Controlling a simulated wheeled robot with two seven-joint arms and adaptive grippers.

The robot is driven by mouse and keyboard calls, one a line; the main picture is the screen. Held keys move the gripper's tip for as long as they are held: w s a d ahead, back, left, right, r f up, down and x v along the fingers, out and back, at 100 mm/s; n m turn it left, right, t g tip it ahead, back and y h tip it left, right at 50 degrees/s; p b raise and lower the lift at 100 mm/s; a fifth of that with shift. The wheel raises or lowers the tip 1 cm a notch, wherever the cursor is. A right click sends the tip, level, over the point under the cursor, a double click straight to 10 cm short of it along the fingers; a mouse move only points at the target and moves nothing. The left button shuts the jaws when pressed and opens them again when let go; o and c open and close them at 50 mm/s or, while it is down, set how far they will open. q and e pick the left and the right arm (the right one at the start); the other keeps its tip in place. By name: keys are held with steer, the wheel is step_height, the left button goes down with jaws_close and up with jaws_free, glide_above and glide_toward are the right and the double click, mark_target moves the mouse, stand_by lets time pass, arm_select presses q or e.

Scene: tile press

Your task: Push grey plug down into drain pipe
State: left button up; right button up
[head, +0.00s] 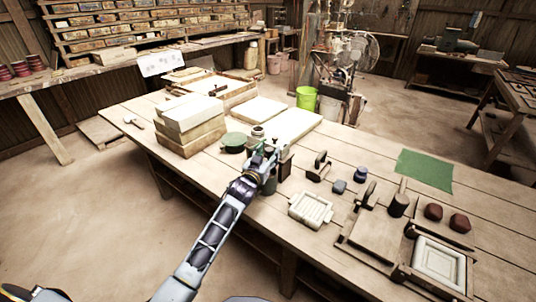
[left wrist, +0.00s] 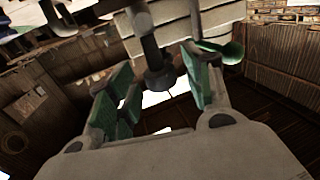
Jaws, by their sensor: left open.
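My left gripper (head: 264,157) is over the near edge of the workbench, among small dark items. In the left wrist view, its green-padded fingers (left wrist: 160,84) are apart. A dark rod with a wider dark end (left wrist: 160,78) shows between them, with no clear contact; I cannot tell whether this is the grey plug or the drain pipe. A dark upright cylinder (head: 270,183) stands just below the gripper in the head view. A small grey round item (head: 257,132) is just behind the gripper. The gripper hides part of this area. My right gripper is not in view.
To the right are a white ridged tray (head: 311,209), a handled tool (head: 319,168), a blue jar (head: 361,174) and a wooden press (head: 370,239). A green cloth (head: 425,170) lies flat.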

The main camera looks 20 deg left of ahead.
arm_select(q)
steer(key=shift+w, duration=0.1)
jaws_close()
steer(key=shift+f+b, duration=0.3)
steer(key=shift+f, duration=1)
steer(key=c, duration=0.5)
jaws_free()
steer(key=o, duration=0.5)
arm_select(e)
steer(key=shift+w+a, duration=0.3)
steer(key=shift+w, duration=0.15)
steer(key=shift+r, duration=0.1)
arm_select(q)
steer(key=s+a, duration=0.1)
steer(key=s, duration=1.1)
